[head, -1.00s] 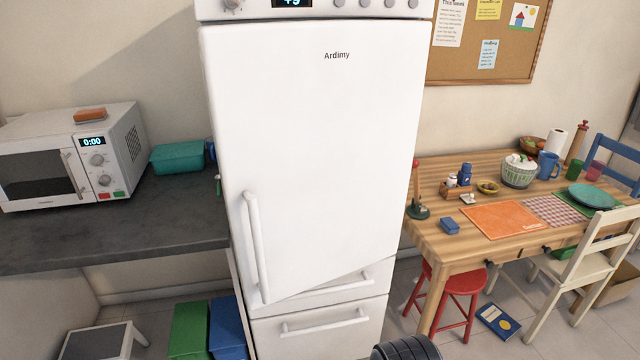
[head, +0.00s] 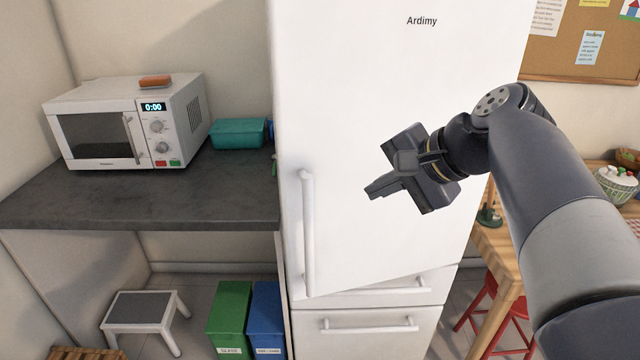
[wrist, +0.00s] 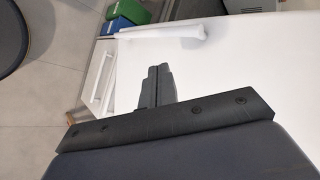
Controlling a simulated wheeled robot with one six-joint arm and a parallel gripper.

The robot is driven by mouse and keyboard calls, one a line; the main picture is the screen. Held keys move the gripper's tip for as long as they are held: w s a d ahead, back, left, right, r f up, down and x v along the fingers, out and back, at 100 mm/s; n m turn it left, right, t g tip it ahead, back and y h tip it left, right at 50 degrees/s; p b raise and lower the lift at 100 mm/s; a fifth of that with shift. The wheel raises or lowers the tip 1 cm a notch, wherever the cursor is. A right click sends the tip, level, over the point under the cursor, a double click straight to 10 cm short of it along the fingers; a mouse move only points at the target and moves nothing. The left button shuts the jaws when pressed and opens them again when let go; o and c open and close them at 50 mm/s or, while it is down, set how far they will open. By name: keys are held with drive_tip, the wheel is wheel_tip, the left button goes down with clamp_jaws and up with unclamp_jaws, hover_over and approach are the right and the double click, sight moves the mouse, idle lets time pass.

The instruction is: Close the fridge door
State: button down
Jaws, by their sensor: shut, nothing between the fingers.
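The fridge door (head: 375,130) is a tall white panel marked "Ardimy", with a vertical white handle (head: 307,232) on its left side. Its bottom edge slants against the drawers below, so the door stands slightly ajar. My gripper (head: 374,192) is in front of the door, right of the handle, its fingers shut and empty. In the wrist view the closed fingers (wrist: 157,85) show against the white door (wrist: 240,60), with the handle (wrist: 165,32) beyond them. I cannot tell whether the fingertips touch the door.
White drawers (head: 370,322) sit below the door. A dark counter (head: 150,195) with a microwave (head: 125,125) and a teal box (head: 238,133) is at the left. Green (head: 230,320) and blue (head: 267,320) bins stand beneath it. A wooden table (head: 497,250) and red stool (head: 480,310) are at the right.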

sight(304, 159)
drive_tip(key=x, duration=0.4)
drive_tip(key=w+r+x, duration=0.1)
drive_tip(key=x, duration=0.2)
drive_tip(key=a+r+x, duration=0.1)
drive_tip(key=x, duration=0.3)
drive_tip(key=shift+w+a+f, duration=0.25)
drive_tip(key=shift+w+a, duration=0.05)
drive_tip(key=shift+w, duration=0.15)
drive_tip(key=shift+w+a, duration=0.4)
drive_tip(key=shift+w, duration=0.05)
drive_tip(key=shift+p, duration=0.3)
drive_tip(key=w+a+m+p, duration=0.1)
drive_tip(key=w+p, duration=0.1)
drive_tip(key=w, duration=0.1)
drive_tip(key=w+a+m+t+h+p, duration=0.1)
drive_tip(key=w+p, duration=0.2)
drive_tip(key=w, duration=0.1)
drive_tip(key=w+a+p, duration=0.1)
drive_tip(key=w+p, duration=0.1)
drive_tip(key=w, duration=0.2)
drive_tip(key=shift+w+a+r+m+t+h+p, duration=0.2)
drive_tip(key=shift+a+r+m+t+h+p, duration=0.1)
drive_tip(key=shift+m+p, duration=0.1)
drive_tip(key=shift+w+p, duration=0.3)
drive_tip(key=shift+w, duration=0.05)
